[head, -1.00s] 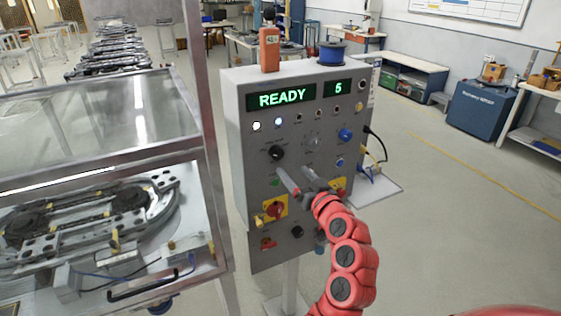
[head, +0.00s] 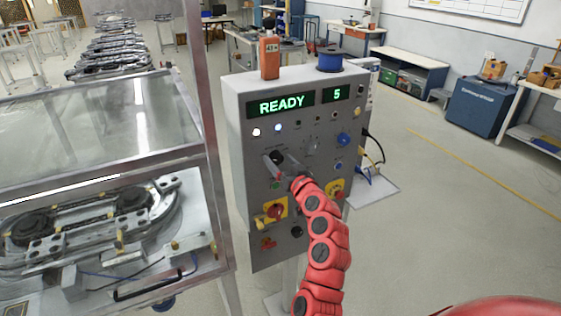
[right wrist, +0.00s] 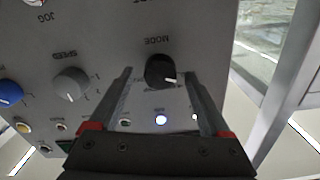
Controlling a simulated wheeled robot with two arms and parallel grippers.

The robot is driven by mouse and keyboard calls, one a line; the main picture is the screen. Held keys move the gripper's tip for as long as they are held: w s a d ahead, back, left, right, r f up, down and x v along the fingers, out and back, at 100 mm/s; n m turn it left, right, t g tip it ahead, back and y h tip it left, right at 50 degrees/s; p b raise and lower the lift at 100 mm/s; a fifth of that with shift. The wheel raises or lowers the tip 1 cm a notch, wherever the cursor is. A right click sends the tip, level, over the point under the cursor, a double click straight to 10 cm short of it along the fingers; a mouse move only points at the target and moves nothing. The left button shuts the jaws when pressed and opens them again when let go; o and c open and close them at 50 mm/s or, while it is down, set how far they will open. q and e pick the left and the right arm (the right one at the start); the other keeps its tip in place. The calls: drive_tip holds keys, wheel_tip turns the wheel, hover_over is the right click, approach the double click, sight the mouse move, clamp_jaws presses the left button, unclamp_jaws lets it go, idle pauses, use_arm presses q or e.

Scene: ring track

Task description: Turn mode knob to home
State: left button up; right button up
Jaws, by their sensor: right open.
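The black mode knob (head: 277,156) is on the grey control panel (head: 240,200), under the green READY display (head: 280,104). In the right wrist view the knob (right wrist: 158,70) appears upside down under the word MODE, its white pointer mark toward the picture's lower right. My right gripper (head: 275,162) is open in front of the panel. Its two fingers show on either side of the knob in the wrist view, with gaps on both sides. I cannot tell how far the tips reach around it. My left gripper is not in view.
A grey speed knob (right wrist: 71,84) and a blue knob (right wrist: 8,93) are beside the mode knob. A red-and-yellow switch (head: 274,210) is below. A glass-covered machine (head: 100,200) stands left of the panel. Open floor (head: 450,220) lies right.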

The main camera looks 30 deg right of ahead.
clamp_jaws()
drive_tip(key=shift+m, duration=0.3)
drive_tip(key=shift+f+m+b, duration=0.1)
drive_tip(key=shift+m+b, duration=0.35)
drive_tip(key=shift+m, duration=0.05)
drive_tip(key=shift+m+b, duration=0.4)
drive_tip(key=shift+m, duration=0.8)
drive_tip(key=shift+d+m, duration=0.1)
drive_tip(key=shift+m, duration=2.2)
